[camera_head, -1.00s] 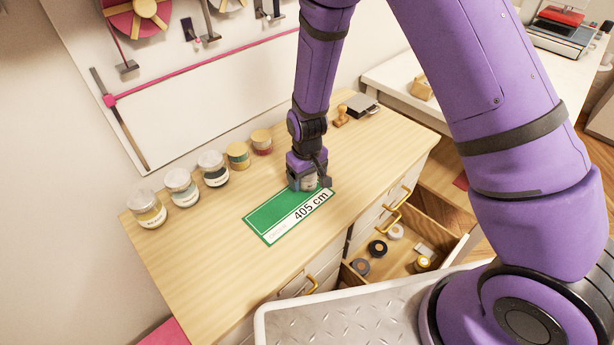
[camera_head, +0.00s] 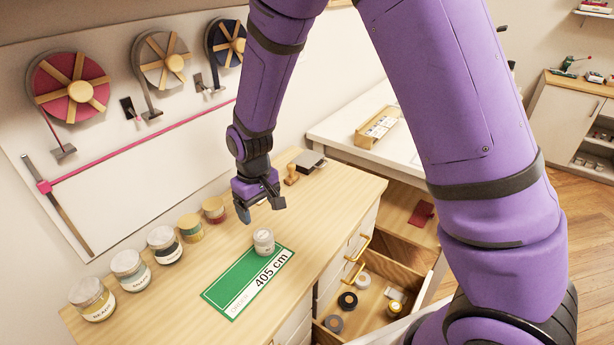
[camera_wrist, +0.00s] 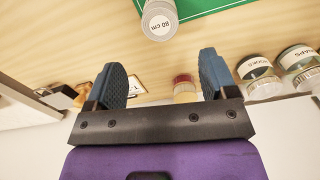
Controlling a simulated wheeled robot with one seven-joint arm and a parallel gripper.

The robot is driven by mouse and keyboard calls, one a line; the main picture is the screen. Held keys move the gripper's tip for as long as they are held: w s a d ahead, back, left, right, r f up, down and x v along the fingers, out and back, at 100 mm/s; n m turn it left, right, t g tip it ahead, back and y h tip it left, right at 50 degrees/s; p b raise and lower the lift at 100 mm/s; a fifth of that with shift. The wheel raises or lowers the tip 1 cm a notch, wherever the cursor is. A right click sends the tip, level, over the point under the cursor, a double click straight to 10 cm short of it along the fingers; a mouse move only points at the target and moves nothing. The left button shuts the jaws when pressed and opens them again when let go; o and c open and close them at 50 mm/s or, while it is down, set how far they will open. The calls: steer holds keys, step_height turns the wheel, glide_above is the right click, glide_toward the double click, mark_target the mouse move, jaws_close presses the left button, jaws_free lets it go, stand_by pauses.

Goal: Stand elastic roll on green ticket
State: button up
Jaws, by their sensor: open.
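A green ticket (camera_head: 235,290) marked "405 cm" lies on the wooden counter. A small white-grey roll (camera_head: 264,241) stands upright on the ticket's far right end. In the wrist view this roll (camera_wrist: 160,19) carries a label that seems to read "80 cm", and the green ticket (camera_wrist: 205,5) shows at the top edge. My gripper (camera_head: 260,213) is open and empty, above and behind the roll, apart from it. Its two blue-padded fingers also show in the wrist view (camera_wrist: 160,80) with nothing between them.
Several lidded jars (camera_head: 128,270) stand in a row along the counter's back. A wooden stamp (camera_head: 291,175) and a dark pad (camera_head: 308,160) lie at the right end. An open drawer (camera_head: 385,268) with several rolls juts out in front. Ribbon reels (camera_head: 70,90) hang on the wall board.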

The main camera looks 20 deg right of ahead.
steer(key=s+d+r+m+t+y, duration=0.1)
steer(key=s+d+r, duration=0.2)
steer(key=d+r, duration=0.5)
steer(key=s+d+r+m+t, duration=0.1)
steer(key=s+d+r, duration=0.2)
steer(key=r, duration=0.9)
steer(key=s+d+r+m+t, duration=0.1)
steer(key=s+d+r, duration=0.2)
steer(key=s, duration=0.3)
steer(key=s+d+r+m+t, duration=0.1)
steer(key=s+d+r, duration=0.2)
steer(key=s, duration=0.3)
steer(key=s+d+r+m+t+h, duration=0.1)
steer(key=s+d+r, duration=0.2)
steer(key=s, duration=0.3)
steer(key=shift+d+r, duration=0.25)
steer(key=shift+r, duration=0.1)
steer(key=shift+w, duration=0.1)
